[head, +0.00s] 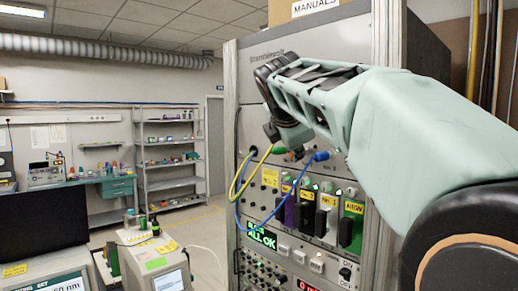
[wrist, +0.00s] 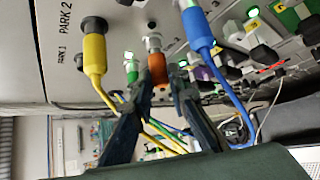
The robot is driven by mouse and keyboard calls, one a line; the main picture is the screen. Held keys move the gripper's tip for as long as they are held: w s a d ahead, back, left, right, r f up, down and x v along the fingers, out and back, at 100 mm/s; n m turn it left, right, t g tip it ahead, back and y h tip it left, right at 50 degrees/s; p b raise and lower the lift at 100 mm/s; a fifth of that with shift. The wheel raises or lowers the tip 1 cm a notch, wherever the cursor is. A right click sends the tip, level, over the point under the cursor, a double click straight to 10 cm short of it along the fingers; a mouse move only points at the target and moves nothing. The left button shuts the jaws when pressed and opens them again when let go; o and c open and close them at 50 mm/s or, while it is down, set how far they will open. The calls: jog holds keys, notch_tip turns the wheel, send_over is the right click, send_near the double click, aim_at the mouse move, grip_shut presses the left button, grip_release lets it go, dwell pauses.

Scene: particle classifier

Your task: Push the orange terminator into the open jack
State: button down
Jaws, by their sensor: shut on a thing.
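The orange terminator (wrist: 157,69) is between the fingertips of my gripper (wrist: 160,86) in the wrist view, and the fingers are shut on it. A silver metal piece (wrist: 154,43) shows at its far end, against the panel. I cannot tell whether this is the terminator's tip or the open jack, or how deep any contact is. In the head view my gripper (head: 283,133) is at the panel of the tall rack, mostly hidden by my arm. The terminator is not clear there.
A yellow-plugged cable (wrist: 94,52) and a blue-plugged cable (wrist: 197,30) flank the fingers closely. Below on the rack (head: 231,110) are several coloured modules and a green "ALL OK" display (head: 262,237).

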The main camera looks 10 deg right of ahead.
jog(key=shift+w+d+r, duration=0.1)
jog(key=shift+w+d, duration=0.15)
jog(key=shift+d, duration=0.15)
jog(key=c, duration=1.8)
grip_release()
jog(key=shift+o, duration=0.2)
jog(key=shift+a, duration=0.1)
